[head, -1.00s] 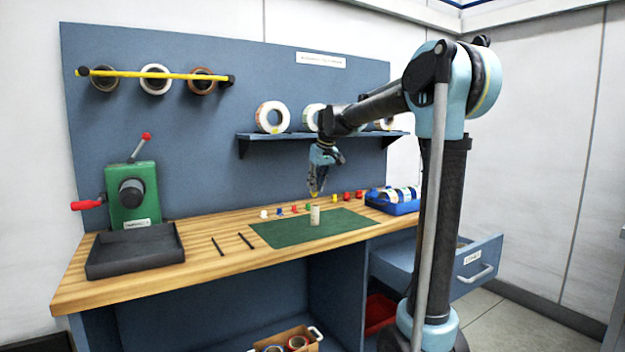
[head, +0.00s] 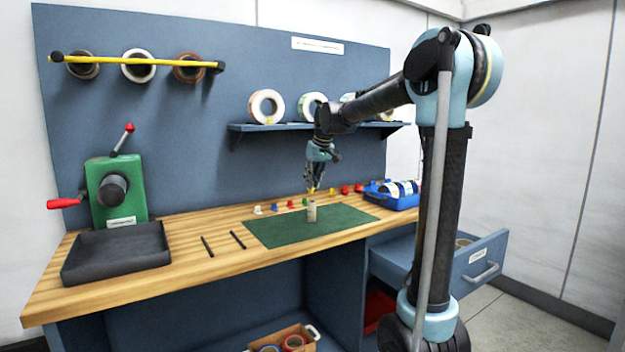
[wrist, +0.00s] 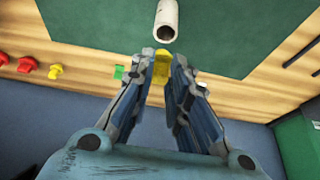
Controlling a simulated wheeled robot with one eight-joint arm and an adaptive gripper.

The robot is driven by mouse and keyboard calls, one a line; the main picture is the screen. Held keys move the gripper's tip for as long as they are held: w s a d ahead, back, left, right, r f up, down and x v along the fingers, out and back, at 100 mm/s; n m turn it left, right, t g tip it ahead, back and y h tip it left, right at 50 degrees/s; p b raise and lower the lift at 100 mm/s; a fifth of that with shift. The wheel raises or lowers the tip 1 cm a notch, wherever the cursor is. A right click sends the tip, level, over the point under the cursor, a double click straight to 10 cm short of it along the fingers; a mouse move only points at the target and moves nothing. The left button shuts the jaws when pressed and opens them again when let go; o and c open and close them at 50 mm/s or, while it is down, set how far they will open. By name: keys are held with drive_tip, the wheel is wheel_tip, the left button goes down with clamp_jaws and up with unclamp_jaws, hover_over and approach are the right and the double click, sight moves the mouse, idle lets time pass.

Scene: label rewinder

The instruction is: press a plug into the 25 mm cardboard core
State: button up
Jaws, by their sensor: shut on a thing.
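My gripper (head: 313,186) is above the row of plugs, behind and above the core. In the wrist view my gripper (wrist: 162,68) is shut on a yellow plug (wrist: 161,66) between its fingertips. The plug is apart from the core. Other plugs stand on the wood: a green one (wrist: 118,72), another yellow one (wrist: 55,72) and a red one (wrist: 27,65).
A green hand-cranked machine (head: 117,190) and a dark tray (head: 118,252) are at the bench's left. A blue bin (head: 400,203) with rolls is at the right, above an open drawer (head: 475,265). Two dark rods (head: 238,240) lie left of the mat. A shelf (head: 240,128) holds rolls.

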drive_tip(key=shift+s+f, duration=0.15)
drive_tip(key=shift+f, duration=2.4)
clamp_jaws()
drive_tip(key=shift+f, duration=0.15)
drive_tip(key=o, duration=0.9)
unclamp_jaws()
drive_tip(key=v, duration=1.1)
drive_tip(key=s+d+f+m+h, duration=0.1)
drive_tip(key=s+d+f+m, duration=0.1)
drive_tip(key=s+d+f, duration=0.45)
drive_tip(key=s+d+f+m, duration=0.1)
drive_tip(key=s+d+f, duration=0.3)
drive_tip(key=s+d, duration=0.5)
drive_tip(key=s+d+f+m, duration=0.1)
drive_tip(key=s+d+f, duration=0.1)
drive_tip(key=s+f, duration=0.7)
drive_tip(key=s+d+f+m+g+h, duration=0.1)
drive_tip(key=s+d+f+m, duration=0.1)
drive_tip(key=s+f, duration=0.7)
drive_tip(key=s+d, duration=0.1)
drive_tip(key=s, duration=0.2)
drive_tip(key=shift+d+f+m+h, duration=0.3)
drive_tip(key=shift+d+f, duration=0.05)
